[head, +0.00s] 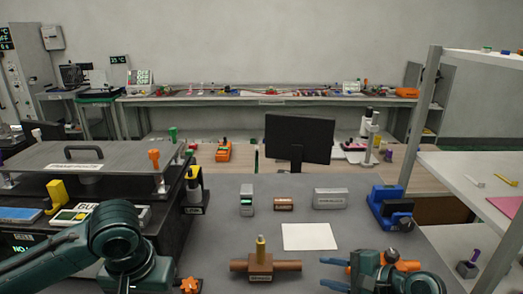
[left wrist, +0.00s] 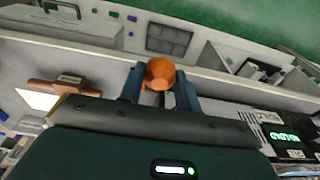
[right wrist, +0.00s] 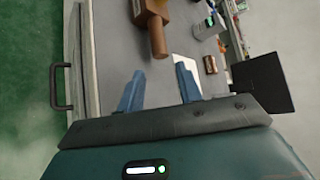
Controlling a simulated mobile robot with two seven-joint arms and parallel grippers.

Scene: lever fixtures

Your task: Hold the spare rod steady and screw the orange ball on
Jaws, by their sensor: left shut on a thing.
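An orange ball-like piece (left wrist: 160,72) with a flat-looking face sits between the blue fingers of my left gripper (left wrist: 158,80) in the left wrist view; the gripper is shut on it. A brown rod (head: 288,265) runs sideways through a brown block (head: 260,262) on the grey table; whether it is the spare rod I cannot tell. Its end (right wrist: 158,42) shows in the right wrist view, beyond my right gripper (right wrist: 158,88). That gripper is open and empty, its fingers (head: 335,272) to the right of the rod in the head view.
A white sheet (head: 309,236) lies behind the block. A blue fixture (head: 388,205), a grey box (head: 330,198) and a copper cylinder (head: 284,204) stand farther back. A black console (head: 60,238) is on the left, a white shelf (head: 465,180) on the right. An orange part (head: 408,265) shows behind my right arm.

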